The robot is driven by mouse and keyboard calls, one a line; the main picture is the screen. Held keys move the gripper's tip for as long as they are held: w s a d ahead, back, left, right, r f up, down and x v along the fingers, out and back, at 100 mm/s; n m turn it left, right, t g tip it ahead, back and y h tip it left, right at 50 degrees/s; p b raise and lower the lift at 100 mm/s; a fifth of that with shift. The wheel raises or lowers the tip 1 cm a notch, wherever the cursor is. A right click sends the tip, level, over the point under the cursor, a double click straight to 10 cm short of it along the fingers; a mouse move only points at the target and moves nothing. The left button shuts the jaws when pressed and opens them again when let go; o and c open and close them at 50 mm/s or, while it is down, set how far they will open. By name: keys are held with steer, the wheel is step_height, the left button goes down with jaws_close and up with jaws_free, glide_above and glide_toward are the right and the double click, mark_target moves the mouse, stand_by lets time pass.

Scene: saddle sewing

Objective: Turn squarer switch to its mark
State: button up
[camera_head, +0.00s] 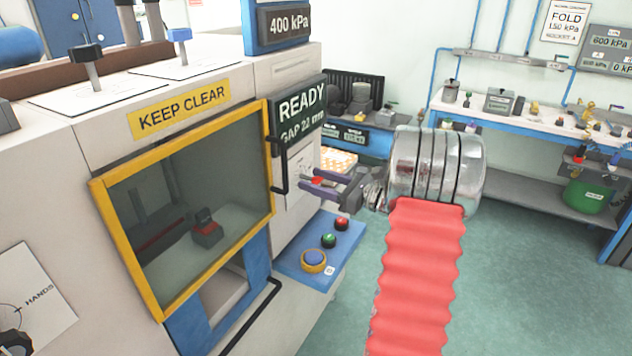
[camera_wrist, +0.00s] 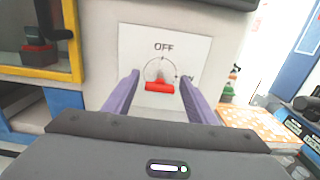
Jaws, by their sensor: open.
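The squarer switch (camera_wrist: 158,87) is a red knob on a white plate (camera_wrist: 190,48) marked OFF at the top. Its red bar looks level across the lower part of a dial circle. A second mark at the right is partly hidden by my right finger, so I cannot read it fully. My gripper (camera_wrist: 159,78) is open, with one purple finger on each side of the knob and a gap on both sides. In the head view my gripper (camera_head: 322,185) reaches the machine's front panel, and a little red of the switch (camera_head: 316,181) shows between the fingers.
A black handle (camera_head: 278,165) and a READY display (camera_head: 299,108) are close to my gripper. A yellow-framed guard window (camera_head: 185,210) is at left. A workbench stands behind; open floor lies at right.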

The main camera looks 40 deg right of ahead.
steer(key=shift+c, duration=0.2)
steer(key=c, duration=1)
steer(key=shift+c, duration=0.2)
steer(key=shift+n, duration=0.3)
steer(key=n, duration=0.8)
steer(key=shift+a+f+n, duration=0.1)
steer(key=shift+n, duration=0.2)
steer(key=n, duration=0.4)
steer(key=shift+n, duration=0.3)
steer(key=n, duration=0.4)
steer(key=shift+a+f, duration=0.15)
